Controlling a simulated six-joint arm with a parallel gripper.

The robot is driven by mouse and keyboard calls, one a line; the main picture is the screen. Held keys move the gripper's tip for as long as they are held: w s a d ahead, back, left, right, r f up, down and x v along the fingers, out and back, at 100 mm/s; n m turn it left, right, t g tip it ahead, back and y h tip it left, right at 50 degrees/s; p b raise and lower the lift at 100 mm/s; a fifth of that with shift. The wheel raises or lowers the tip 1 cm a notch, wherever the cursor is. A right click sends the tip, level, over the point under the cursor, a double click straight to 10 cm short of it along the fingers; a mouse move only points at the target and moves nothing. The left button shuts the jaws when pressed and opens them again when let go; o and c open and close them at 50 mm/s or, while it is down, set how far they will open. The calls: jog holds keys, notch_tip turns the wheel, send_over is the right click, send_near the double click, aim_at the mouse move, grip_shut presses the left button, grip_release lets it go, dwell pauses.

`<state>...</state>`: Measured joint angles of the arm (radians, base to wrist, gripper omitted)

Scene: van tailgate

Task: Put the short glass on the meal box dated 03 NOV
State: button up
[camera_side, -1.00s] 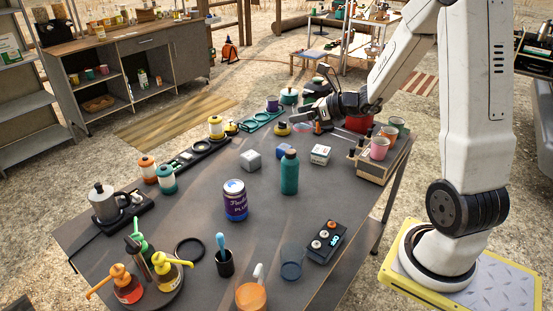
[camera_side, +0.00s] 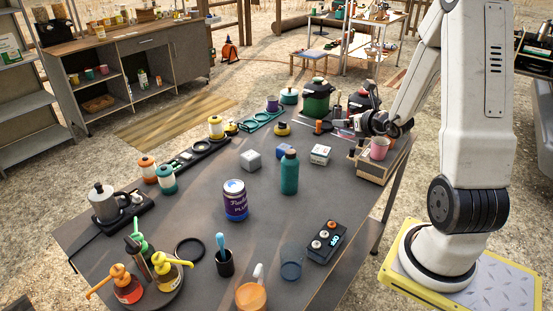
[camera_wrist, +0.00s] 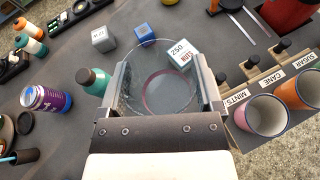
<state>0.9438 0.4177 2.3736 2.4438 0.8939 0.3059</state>
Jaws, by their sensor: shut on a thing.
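My gripper (camera_wrist: 164,68) is shut on a clear glass (camera_wrist: 168,92), which fills the space between the fingers in the wrist view. In the side view my gripper (camera_side: 352,122) is at the far right of the table, beside the wooden crate; the glass is hard to see there. Three small boxes stand on the table: a grey one (camera_side: 251,160), a blue one (camera_side: 284,151) and a white one (camera_side: 320,154). The wrist view shows the grey (camera_wrist: 103,39), blue (camera_wrist: 144,33) and white (camera_wrist: 179,54) boxes beyond the glass. I cannot read a 03 NOV date on any.
A teal bottle (camera_side: 289,173) stands close to the boxes. The crate (camera_side: 371,168) with cups is at the right edge. A purple jar (camera_side: 235,200), another clear glass (camera_side: 291,263) and a dark control box (camera_side: 326,242) stand nearer. A green pot (camera_side: 316,97) is behind.

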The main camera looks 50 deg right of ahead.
jog(key=shift+f, duration=0.6)
jog(key=s+d+x, duration=0.1)
jog(key=d+x, duration=0.1)
jog(key=x, duration=0.8)
send_over(321, 149)
jog(key=s+a, duration=0.1)
notch_tip(321, 149, down, 4)
jog(key=shift+s+f, duration=0.1)
jog(key=shift+f, duration=0.15)
jog(key=shift+w+d+f, duration=0.3)
jog(key=shift+w+f, duration=0.15)
jog(key=shift+f, duration=0.1)
jog(key=shift+f, duration=0.1)
jog(key=shift+w+d+f, duration=0.1)
jog(key=shift+w+f, duration=0.05)
jog(key=shift+f, duration=1.55)
jog(key=shift+f, duration=0.2)
